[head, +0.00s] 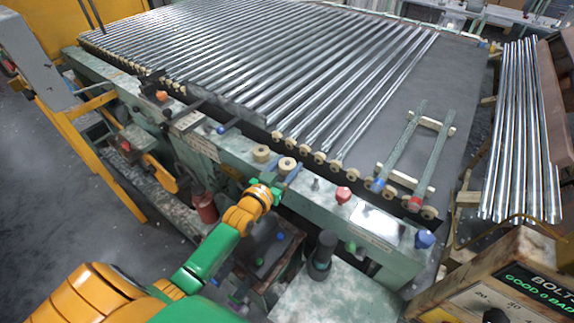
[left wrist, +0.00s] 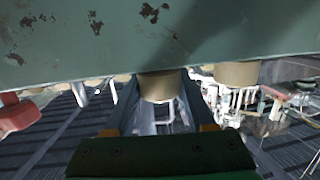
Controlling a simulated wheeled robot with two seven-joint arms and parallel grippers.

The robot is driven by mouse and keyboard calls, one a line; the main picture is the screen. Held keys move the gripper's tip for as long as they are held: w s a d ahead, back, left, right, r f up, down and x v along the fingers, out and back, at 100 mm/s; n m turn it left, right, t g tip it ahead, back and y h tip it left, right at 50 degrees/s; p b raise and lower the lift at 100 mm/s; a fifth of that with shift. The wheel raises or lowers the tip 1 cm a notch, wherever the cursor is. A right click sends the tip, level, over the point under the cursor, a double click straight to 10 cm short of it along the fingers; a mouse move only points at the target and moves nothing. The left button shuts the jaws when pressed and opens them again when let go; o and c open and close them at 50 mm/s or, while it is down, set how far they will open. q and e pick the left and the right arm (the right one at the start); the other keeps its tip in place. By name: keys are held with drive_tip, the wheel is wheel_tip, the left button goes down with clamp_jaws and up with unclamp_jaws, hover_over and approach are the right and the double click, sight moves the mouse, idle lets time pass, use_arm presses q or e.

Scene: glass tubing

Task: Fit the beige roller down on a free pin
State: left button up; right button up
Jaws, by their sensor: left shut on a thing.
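My left gripper (head: 284,178) is at the green rail (head: 240,157), shut on a beige roller (head: 287,163). In the left wrist view that roller (left wrist: 160,86) sits between the two fingers, close against the green surface. I cannot tell whether it touches the rail. A second beige roller (head: 261,153) stands on the rail just to the left; it also shows in the left wrist view (left wrist: 237,73). A small bare grey pin (head: 316,184) stands on the rail right of the gripper. My right gripper is not in view.
A red knob (head: 343,194) and a blue knob (head: 424,239) stand farther right on the rail. Behind it is a bed of glass tubes (head: 270,65) with small rollers along its edge. A dark cylinder (head: 323,250) stands in front on a green-grey top.

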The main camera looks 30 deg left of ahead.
sight(283, 171)
use_arm(q)
drive_tip(key=shift+f, duration=0.2)
drive_tip(key=o, duration=1.4)
drive_tip(key=shift+r, duration=0.1)
drive_tip(key=s, duration=0.4)
drive_tip(key=s+r, duration=0.1)
drive_tip(key=s, duration=0.2)
drive_tip(key=shift+s, duration=0.1)
